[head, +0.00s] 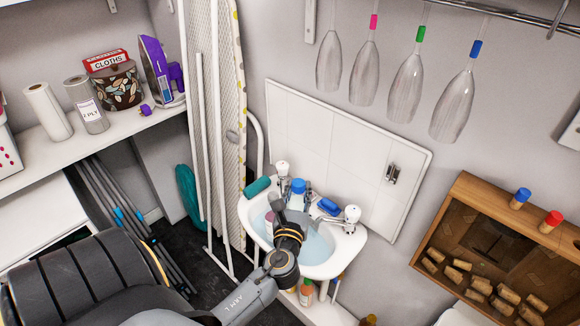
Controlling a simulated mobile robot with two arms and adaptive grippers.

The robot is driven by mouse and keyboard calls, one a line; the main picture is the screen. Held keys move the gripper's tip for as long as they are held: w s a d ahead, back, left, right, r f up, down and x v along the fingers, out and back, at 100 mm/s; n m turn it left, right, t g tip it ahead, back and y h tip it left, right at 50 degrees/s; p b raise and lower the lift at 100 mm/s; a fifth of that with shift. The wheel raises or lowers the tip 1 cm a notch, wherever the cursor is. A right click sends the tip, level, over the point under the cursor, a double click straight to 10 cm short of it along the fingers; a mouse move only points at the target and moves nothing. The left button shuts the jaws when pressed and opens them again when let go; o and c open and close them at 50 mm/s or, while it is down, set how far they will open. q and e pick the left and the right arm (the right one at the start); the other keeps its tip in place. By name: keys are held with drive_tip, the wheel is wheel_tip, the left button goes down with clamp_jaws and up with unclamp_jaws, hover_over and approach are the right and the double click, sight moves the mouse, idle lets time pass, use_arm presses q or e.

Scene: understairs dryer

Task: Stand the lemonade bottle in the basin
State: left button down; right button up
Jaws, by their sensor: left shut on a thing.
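The white basin (350,246) is on the wall at the middle, with pale blue water in it and two taps. A bottle with a blue cap (298,186), which I take as the lemonade bottle, shows upright over the back of the basin. My left gripper (285,207) reaches over the basin from below and is shut on this bottle. The gripper hides the bottle's lower part, so I cannot tell whether its base touches the basin. My right gripper is not in view.
A green roll (257,187) and a blue brush-like item (328,206) lie on the basin's rim. Several bottles, one orange-capped (306,292), stand below. Glasses (405,80) hang above right. A wooden box (470,215) is at right, an ironing board (229,130) left.

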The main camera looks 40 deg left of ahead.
use_arm(q)
drive_tip(key=shift+w, duration=1)
wheel_tip(320, 180, down, 14)
drive_tip(key=b, duration=1.1)
drive_tip(key=shift+r+b, duration=0.15)
drive_tip(key=shift+b, duration=0.25)
drive_tip(key=shift+f+b, duration=0.45)
drive_tip(key=shift+f, duration=0.1)
drive_tip(key=c, duration=0.9)
unclamp_jaws()
drive_tip(key=shift+c, duration=0.2)
drive_tip(key=shift+s+f, duration=0.1)
drive_tip(key=shift+f, duration=0.05)
drive_tip(key=v, duration=1.2)
